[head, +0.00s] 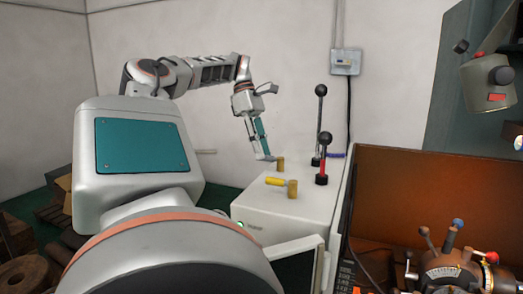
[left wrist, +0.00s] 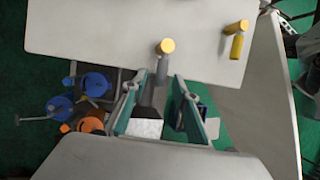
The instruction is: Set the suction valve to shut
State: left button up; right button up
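Two small lever valves stand on the pale cabinet top. One has a yellow handle (head: 275,182) on a brass stem (head: 292,188); this handle also shows in the left wrist view (left wrist: 237,46). The other has a brass stem (head: 280,163) and a grey handle (left wrist: 162,68). I cannot tell which is the suction valve. My left gripper (head: 266,157) is beside the grey-handled valve; in the left wrist view its teal fingers (left wrist: 155,84) are apart, with the grey handle by the gap between their tips. Contact cannot be told. My right gripper is out of view.
Two upright levers with black knobs (head: 326,138) (head: 321,90) stand at the right of the cabinet top (head: 265,212). A brown-backed machine with a handled chuck (head: 450,272) is at right. Blue and orange parts (left wrist: 95,84) lie below the cabinet's edge.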

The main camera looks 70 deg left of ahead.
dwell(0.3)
pick_arm(q)
jog(key=v, duration=0.7)
jog(key=shift+r, duration=0.2)
jog(key=shift+f, duration=0.1)
dwell(0.6)
